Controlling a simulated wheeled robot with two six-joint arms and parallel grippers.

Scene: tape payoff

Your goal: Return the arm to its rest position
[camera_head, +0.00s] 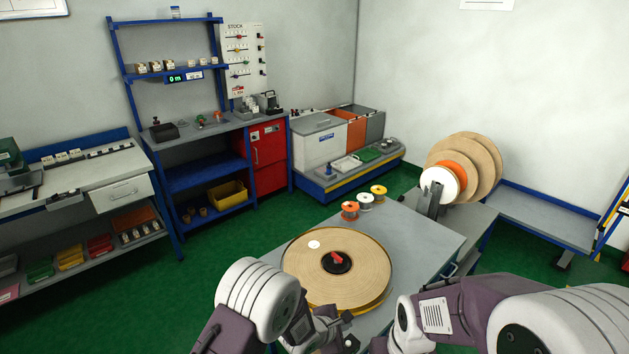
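My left arm comes in at the bottom, with a white joint and a mauve link. Grey wrist parts, which look like those of my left gripper (335,328), show low in the middle, at the near edge of the big tape reel; the fingers cannot be made out. My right arm fills the bottom right, bent, with white joints and mauve links; its gripper does not show. The big tan reel (360,262) lies flat on the grey table (425,235), with a red knob (337,258) on a dark hub at its centre.
Three small spools, orange (350,210), white (366,202) and yellow (378,191), stand at the table's back edge. Upright tan, orange and white discs (478,165) stand at the right. A workbench (100,180) and a blue shelf rack (205,165) stand at the left. Green floor lies between.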

